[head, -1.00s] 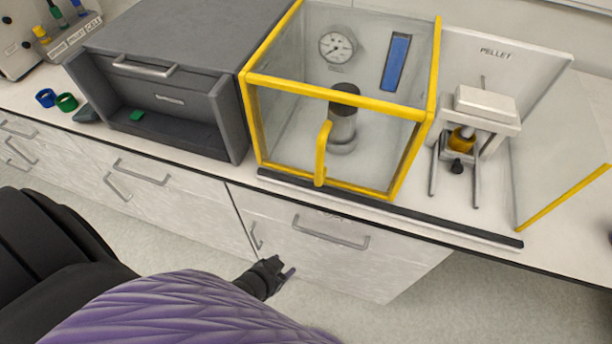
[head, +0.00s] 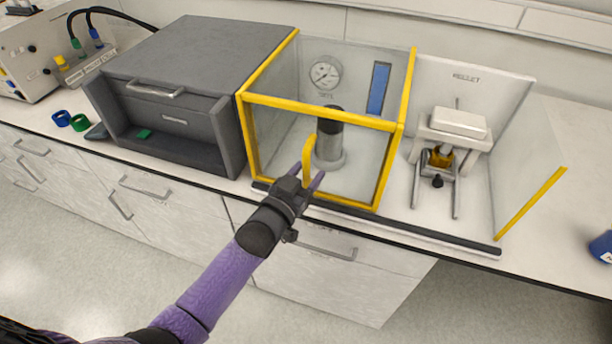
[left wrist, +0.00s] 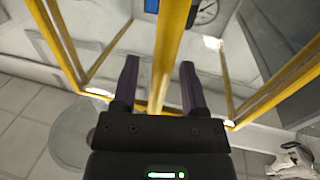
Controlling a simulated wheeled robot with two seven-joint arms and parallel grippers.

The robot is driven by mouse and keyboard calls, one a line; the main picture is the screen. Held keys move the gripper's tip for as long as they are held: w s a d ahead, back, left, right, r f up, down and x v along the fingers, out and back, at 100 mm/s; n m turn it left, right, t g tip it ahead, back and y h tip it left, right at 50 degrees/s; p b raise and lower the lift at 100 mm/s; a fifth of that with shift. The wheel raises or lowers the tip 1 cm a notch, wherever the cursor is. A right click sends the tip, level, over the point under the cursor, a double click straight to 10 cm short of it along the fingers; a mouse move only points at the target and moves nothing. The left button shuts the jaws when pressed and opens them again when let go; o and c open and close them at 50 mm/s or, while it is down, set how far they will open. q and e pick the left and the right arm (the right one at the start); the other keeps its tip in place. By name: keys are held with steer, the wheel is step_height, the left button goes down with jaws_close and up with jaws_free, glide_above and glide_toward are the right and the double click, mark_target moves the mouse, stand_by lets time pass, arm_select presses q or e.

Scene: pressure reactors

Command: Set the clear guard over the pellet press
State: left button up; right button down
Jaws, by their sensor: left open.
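The clear guard (head: 272,119) is a see-through box with yellow edges and a yellow upright handle (head: 307,153) on its front. It stands around a dark-topped metal cylinder (head: 329,145), left of the pellet press (head: 458,123). The press has a white top block and stands uncovered before a panel marked PELLET. My left gripper (head: 308,175) is open at the handle's lower part. In the left wrist view the handle (left wrist: 170,45) runs between the open fingers (left wrist: 160,67); contact cannot be told. My right gripper is not in view.
A dark rail (head: 420,229) runs along the counter front below guard and press. A clear panel with a yellow edge (head: 531,203) stands right of the press. A grey cabinet (head: 235,140) stands close left of the guard. A blue object (head: 603,246) sits at far right.

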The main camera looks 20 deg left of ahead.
arm_select(q)
steer(key=shift+c, duration=0.3)
jaws_close()
stand_by(1.2)
